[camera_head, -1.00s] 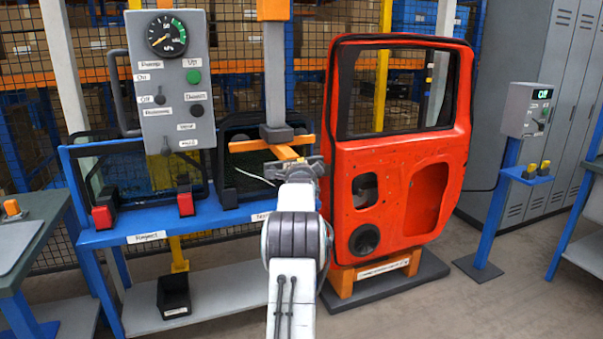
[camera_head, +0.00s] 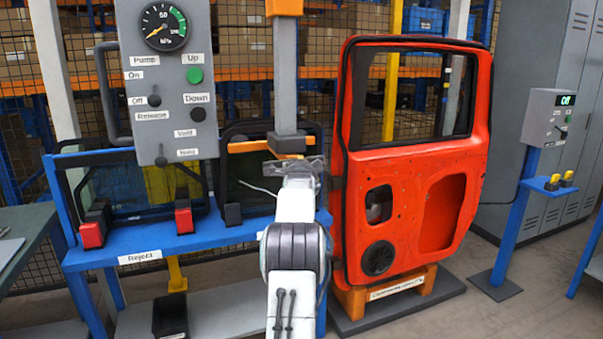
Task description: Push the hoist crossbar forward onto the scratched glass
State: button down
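The hoist crossbar (camera_head: 248,146) is orange and hangs at the foot of a grey vertical hoist post (camera_head: 284,90). A dark-framed glass pane (camera_head: 252,178) stands on the blue rack behind the crossbar. No scratch can be made out on it, and I cannot tell whether the crossbar touches it. My gripper (camera_head: 298,163) is just below and in front of the crossbar's right end, at or very near it. My arm hides part of the pane and rack. The gripper's fingers are too small and overlapped to read.
A grey control box (camera_head: 168,75) with gauge and buttons stands left of the post. A second pane (camera_head: 130,190) sits on the blue rack (camera_head: 190,240), labelled Reject. The red door (camera_head: 405,170) is close on my right. A switch post (camera_head: 510,220) is farther right.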

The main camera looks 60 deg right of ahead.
jog(key=shift+w+r, duration=0.1)
jog(key=shift+r, duration=0.15)
jog(key=c, duration=1.3)
grip_release()
jog(key=shift+w, duration=0.15)
jog(key=o, duration=0.4)
jog(key=shift+f, duration=0.15)
jog(key=shift+a, duration=0.1)
jog(key=v, duration=1.2)
